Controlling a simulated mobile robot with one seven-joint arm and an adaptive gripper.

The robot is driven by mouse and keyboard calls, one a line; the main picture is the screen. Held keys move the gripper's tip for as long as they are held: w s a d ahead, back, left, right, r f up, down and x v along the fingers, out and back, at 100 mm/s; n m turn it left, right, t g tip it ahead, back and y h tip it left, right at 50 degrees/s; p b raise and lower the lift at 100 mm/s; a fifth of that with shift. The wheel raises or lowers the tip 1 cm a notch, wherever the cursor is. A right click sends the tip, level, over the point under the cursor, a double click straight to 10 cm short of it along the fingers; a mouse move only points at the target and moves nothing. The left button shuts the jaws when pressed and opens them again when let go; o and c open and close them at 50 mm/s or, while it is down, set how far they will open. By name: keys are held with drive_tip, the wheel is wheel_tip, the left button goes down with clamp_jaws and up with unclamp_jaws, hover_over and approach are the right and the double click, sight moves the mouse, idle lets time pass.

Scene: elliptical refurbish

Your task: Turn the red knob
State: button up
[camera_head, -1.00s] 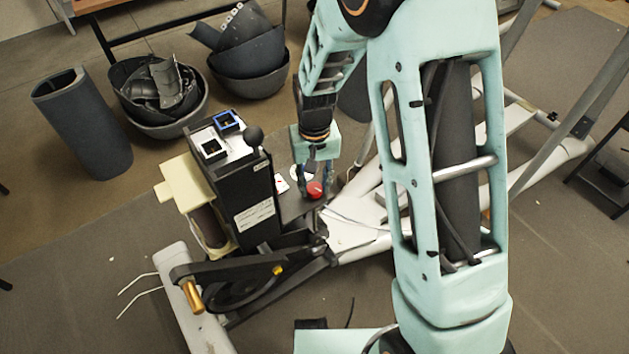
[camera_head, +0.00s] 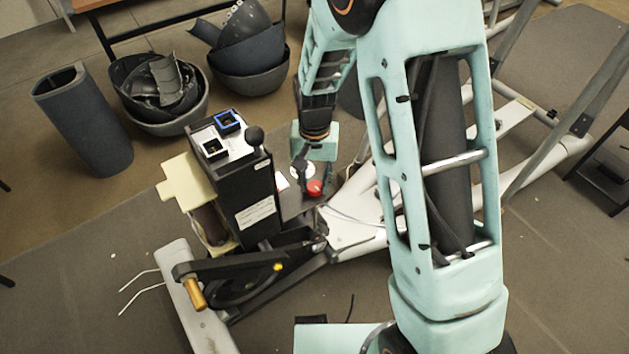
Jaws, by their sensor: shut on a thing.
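The red knob (camera_head: 314,188) is small and round, on a dark plate of the machine, right of a tall black box. My gripper (camera_head: 314,182) reaches down from above and is shut on the red knob, with its fingers at the knob's sides. The knob's front face stays visible. The exact finger contact is too small to make out.
The black box (camera_head: 252,195) with a ball-topped lever (camera_head: 255,137) stands close left of my gripper. A white disc (camera_head: 302,171) lies beside the knob. Grey bowls (camera_head: 247,60) and a dark cylinder (camera_head: 84,120) stand behind. Light metal beams (camera_head: 545,160) run to the right.

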sight(314, 185)
drive_tip(key=o, duration=1.2)
drive_tip(key=shift+c, duration=0.2)
wheel_tip(314, 185, up, 12)
